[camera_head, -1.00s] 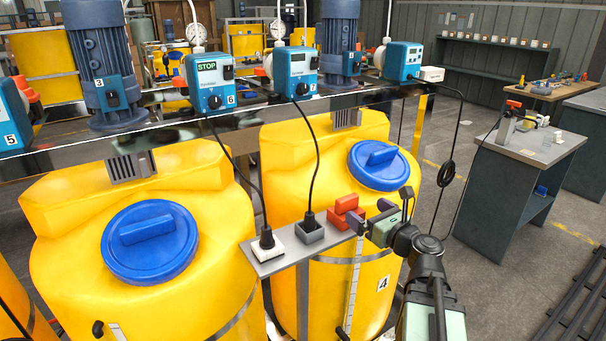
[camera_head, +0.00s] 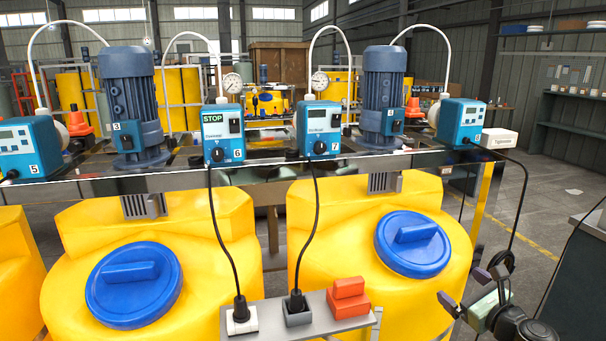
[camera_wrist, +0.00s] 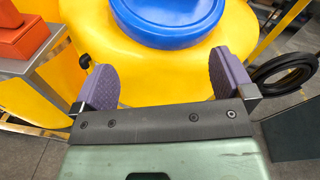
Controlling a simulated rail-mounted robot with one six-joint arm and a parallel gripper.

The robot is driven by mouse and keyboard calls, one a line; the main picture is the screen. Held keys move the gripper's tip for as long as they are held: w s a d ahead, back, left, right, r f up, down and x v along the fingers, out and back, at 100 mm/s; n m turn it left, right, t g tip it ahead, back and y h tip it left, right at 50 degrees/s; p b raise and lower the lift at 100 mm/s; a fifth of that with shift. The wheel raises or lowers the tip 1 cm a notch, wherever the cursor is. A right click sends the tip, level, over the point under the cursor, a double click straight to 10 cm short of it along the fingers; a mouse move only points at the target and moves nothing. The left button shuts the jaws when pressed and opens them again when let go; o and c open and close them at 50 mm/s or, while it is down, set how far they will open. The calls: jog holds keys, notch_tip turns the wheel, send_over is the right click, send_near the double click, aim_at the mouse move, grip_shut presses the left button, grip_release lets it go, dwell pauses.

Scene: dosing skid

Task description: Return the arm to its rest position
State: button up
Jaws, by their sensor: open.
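My gripper (camera_head: 466,288) is at the lower right in the head view, in front of the right yellow tank (camera_head: 425,277) and to the right of the red block. Its two purple-padded fingers stand wide apart, with nothing between them. In the wrist view my gripper (camera_wrist: 168,85) is open, facing the yellow tank wall (camera_wrist: 150,70) below a blue lid (camera_wrist: 165,18). My arm runs out of the head view at the lower right corner.
A grey shelf (camera_head: 265,322) holds a white socket (camera_head: 241,320), a grey socket (camera_head: 297,312) with black plugs, and a red block (camera_head: 348,298). Blue pumps, including pump 6 (camera_head: 222,135) and pump 7 (camera_head: 319,130), stand above. A black cable (camera_head: 523,200) hangs at right, near my gripper.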

jog(key=s+a+f+n+g+h+p, duration=0.1)
jog(key=s+a+f+n+g, duration=0.2)
jog(key=a+f+n+g, duration=0.5)
jog(key=s+a+f+n+g+p, duration=0.1)
jog(key=s+a+f+n+g, duration=0.25)
jog(key=n, duration=0.95)
jog(key=s+a+n+g+h+p, duration=0.3)
jog(key=a+n+g+h, duration=0.1)
jog(key=a+n, duration=0.3)
jog(key=shift+a+r+n+g, duration=0.4)
jog(key=shift+a+r+g, duration=0.05)
jog(key=shift+a, duration=0.05)
